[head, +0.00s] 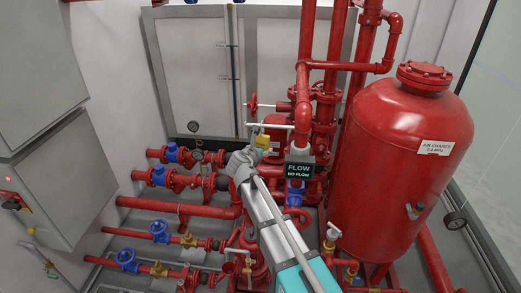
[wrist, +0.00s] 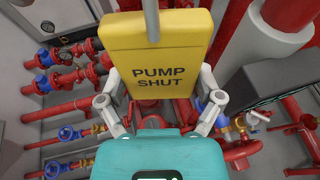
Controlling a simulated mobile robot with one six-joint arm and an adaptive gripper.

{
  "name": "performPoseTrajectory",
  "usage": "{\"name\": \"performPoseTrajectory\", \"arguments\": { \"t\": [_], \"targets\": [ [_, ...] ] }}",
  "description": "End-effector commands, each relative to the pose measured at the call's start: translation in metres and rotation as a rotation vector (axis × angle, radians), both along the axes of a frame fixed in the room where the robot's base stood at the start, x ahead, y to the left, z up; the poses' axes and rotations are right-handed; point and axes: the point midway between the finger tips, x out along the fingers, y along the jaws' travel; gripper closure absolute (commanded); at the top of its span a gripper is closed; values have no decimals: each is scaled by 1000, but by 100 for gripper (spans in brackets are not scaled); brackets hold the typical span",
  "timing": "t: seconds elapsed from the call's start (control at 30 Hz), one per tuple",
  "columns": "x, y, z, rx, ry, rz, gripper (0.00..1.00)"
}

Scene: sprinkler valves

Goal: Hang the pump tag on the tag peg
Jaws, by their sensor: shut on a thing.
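The pump tag (head: 263,141) is a yellow block. In the wrist view the tag (wrist: 157,48) fills the top middle and reads "PUMP SHUT". My gripper (head: 250,155) is shut on it, with one finger at each side of its lower part in the wrist view (wrist: 158,92). A pale rod, which looks like the tag peg (head: 281,126), runs level just above the tag in the head view. In the wrist view a grey rod (wrist: 152,18) overlaps the tag's top edge. I cannot tell whether the tag is on the rod or only beside it.
A large red tank (head: 395,165) stands at the right. A FLOW/NO FLOW sign (head: 299,171) is close to my arm. Red pipes with blue valves (head: 158,229) fill the lower left. Grey cabinets (head: 65,180) stand at the far left.

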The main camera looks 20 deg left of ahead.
Motion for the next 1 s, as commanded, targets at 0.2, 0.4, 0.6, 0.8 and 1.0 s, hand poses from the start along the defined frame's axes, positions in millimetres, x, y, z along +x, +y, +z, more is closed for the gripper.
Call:
{"name": "performPoseTrajectory", "arguments": {
  "t": [0.2, 0.4, 0.6, 0.8, 1.0],
  "targets": [
    [0, 0, 0, 0, 0, 0, 61],
    [2, 1, 0, 0, 0, 0, 61],
    [6, 2, 0, 0, 0, 0, 61],
    [11, 1, 0, 0, 0, -1, 61],
    [15, 2, 0, 0, 0, -1, 61]
  ]
}}
